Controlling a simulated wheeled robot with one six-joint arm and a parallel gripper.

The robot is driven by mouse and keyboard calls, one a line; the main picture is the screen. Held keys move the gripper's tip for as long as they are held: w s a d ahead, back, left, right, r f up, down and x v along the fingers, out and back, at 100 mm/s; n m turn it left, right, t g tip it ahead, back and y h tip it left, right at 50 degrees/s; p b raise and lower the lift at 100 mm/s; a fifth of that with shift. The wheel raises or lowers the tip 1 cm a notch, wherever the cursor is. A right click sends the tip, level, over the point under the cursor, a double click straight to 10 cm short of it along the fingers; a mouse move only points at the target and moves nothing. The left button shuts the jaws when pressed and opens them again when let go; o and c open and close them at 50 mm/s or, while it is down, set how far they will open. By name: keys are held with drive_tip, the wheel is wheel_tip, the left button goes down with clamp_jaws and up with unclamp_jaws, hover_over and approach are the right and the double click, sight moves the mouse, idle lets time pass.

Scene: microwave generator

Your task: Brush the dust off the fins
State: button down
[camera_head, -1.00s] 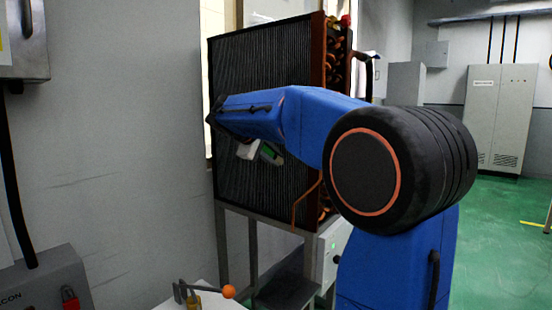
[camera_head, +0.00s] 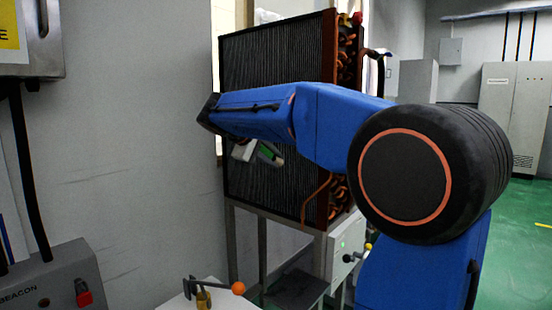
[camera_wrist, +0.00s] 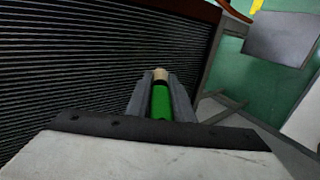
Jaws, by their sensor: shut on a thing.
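The fins (camera_head: 275,65) form a large dark ribbed panel in a brown frame, upright on a metal stand. They also fill the left of the wrist view (camera_wrist: 90,60). My gripper (camera_wrist: 161,88) is shut on a green-handled thing (camera_wrist: 161,101) with a pale wooden tip, seen end-on. The gripper is in front of the fins, and the green handle (camera_head: 268,152) also shows below my arm in the head view. Any bristles are hidden, so I cannot tell whether they touch the fins. My blue arm covers part of the panel in the head view.
Copper tubes (camera_head: 344,75) run along the panel's right side. A white control box (camera_head: 346,246) is on the stand below. A small table with an orange-knobbed clamp (camera_head: 238,288) stands in front. Grey wall boxes are at left. Green floor is open at right.

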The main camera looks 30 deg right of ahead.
drive_tip(key=shift+a, duration=0.1)
drive_tip(key=shift+s+a, duration=0.25)
drive_tip(key=shift+a, duration=0.45)
drive_tip(key=shift+s+a, duration=0.25)
drive_tip(key=shift+a, duration=0.4)
drive_tip(key=shift+d, duration=0.2)
drive_tip(key=w+d, duration=0.2)
drive_tip(key=d, duration=0.5)
drive_tip(key=shift+w, duration=0.35)
drive_tip(key=shift+w+d, duration=0.2)
drive_tip(key=shift+d, duration=0.35)
idle(0.6)
drive_tip(key=shift+s+d, duration=0.4)
drive_tip(key=shift+s, duration=0.75)
drive_tip(key=shift+s+d, duration=0.45)
drive_tip(key=shift+s, duration=0.75)
drive_tip(key=shift+s+d, duration=0.4)
drive_tip(key=shift+s, duration=0.75)
